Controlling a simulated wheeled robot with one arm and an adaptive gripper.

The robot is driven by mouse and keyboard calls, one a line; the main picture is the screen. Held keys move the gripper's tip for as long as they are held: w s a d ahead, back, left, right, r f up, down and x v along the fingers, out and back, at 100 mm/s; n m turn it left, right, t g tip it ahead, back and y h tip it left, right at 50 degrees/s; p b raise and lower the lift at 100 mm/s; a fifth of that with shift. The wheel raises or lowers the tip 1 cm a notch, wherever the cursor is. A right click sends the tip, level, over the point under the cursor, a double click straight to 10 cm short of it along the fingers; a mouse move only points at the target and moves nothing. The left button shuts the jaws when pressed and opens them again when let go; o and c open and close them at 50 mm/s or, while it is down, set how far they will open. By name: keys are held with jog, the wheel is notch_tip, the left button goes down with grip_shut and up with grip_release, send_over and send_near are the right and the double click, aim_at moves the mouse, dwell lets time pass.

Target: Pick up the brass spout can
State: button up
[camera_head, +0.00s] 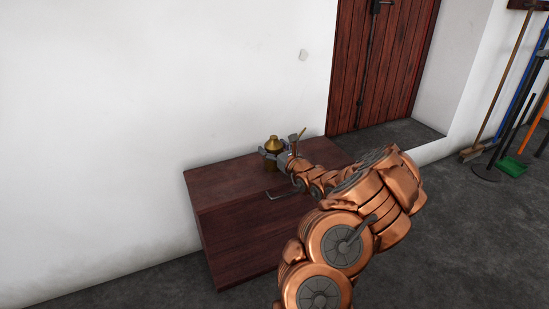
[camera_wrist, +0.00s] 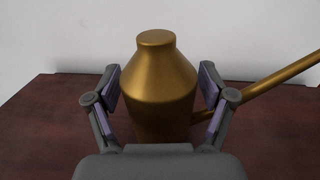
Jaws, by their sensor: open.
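The brass spout can (camera_head: 273,143) stands upright on the dark red-brown wooden cabinet (camera_head: 222,181). In the wrist view the can (camera_wrist: 160,85) is centred, with a conical shoulder, a short flat-topped neck and a long spout slanting up to the right. My gripper (camera_wrist: 160,88) is open, with one finger on each side of the can's body. Small gaps show between the can's shoulder and the fingers. The right finger overlaps the line of the spout near its base. The can's lower part is hidden behind the gripper body. In the head view my gripper (camera_head: 274,154) is at the can.
A thin, dark bracket-like object (camera_head: 283,194) lies on the cabinet top, near its front edge. A white wall (camera_head: 130,100) stands right behind the cabinet. A red wooden door (camera_head: 380,60) is behind to the right. Brooms and a green dustpan (camera_head: 511,167) are at far right.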

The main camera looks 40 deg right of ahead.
jog(key=shift+x, duration=1.1)
jog(key=shift+a, duration=0.1)
jog(key=c, duration=1.3)
jog(key=shift+c, duration=0.7)
jog(key=shift+r, duration=0.1)
